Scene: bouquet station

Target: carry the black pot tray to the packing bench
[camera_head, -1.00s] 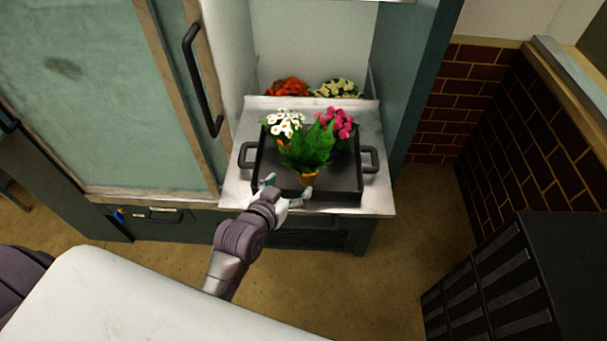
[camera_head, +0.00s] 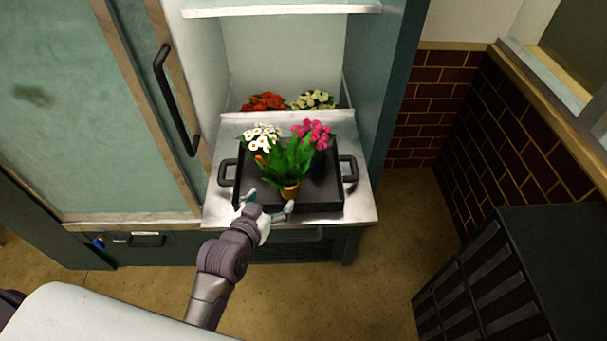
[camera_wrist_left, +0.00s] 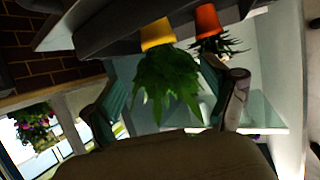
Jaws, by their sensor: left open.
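The black pot tray (camera_head: 325,190) sits on a metal shelf in the open cabinet bay, with a handle at its left (camera_head: 227,173) and right (camera_head: 349,168). On it stand a green leafy plant in a yellow pot (camera_head: 288,160), white flowers (camera_head: 262,137) and pink flowers (camera_head: 312,131). My left gripper (camera_head: 268,207) is open at the tray's front edge, in front of the yellow pot, holding nothing. In the left wrist view the yellow pot (camera_wrist_left: 157,33) and an orange pot (camera_wrist_left: 207,20) show beyond the open fingers. My right gripper is not in view.
Red flowers (camera_head: 265,101) and cream flowers (camera_head: 313,99) stand behind the shelf's raised back edge. A glass cabinet door with a black handle (camera_head: 175,98) is at left. A black slatted crate (camera_head: 515,275) stands at right. The floor between is clear.

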